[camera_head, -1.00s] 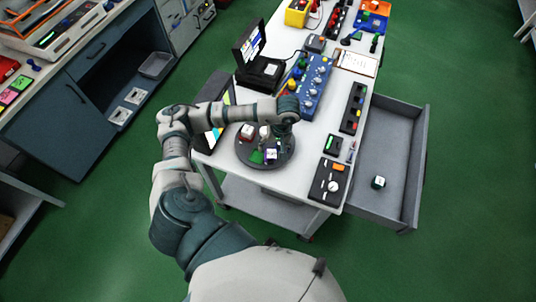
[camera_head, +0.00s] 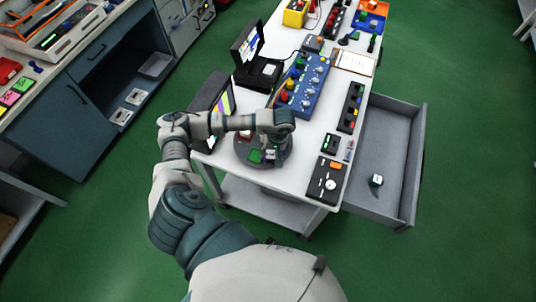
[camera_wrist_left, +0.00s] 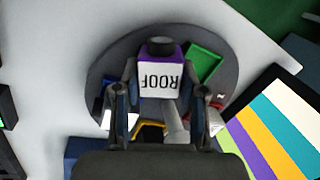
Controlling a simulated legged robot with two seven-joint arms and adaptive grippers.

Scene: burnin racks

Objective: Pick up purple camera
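The purple camera (camera_wrist_left: 160,80) has purple sides, a dark round top part and a white face marked "ROOF", upside down in the left wrist view. It is on a round dark grey platform (camera_wrist_left: 105,68). The platform (camera_head: 243,158) also shows at the near left of the white table in the head view. My left gripper (camera_wrist_left: 162,88) is low over the platform, with one finger on each side of the camera. The fingers look open, with narrow gaps; contact is not clear. In the head view my left gripper (camera_head: 278,148) partly hides the camera. My right gripper is not in view.
A green block (camera_wrist_left: 202,64) lies close beside the camera on the platform. A tablet with a coloured striped screen (camera_wrist_left: 275,125) is near the platform. A blue box with knobs (camera_head: 302,88) stands behind. An open grey drawer (camera_head: 395,165) sticks out at the right.

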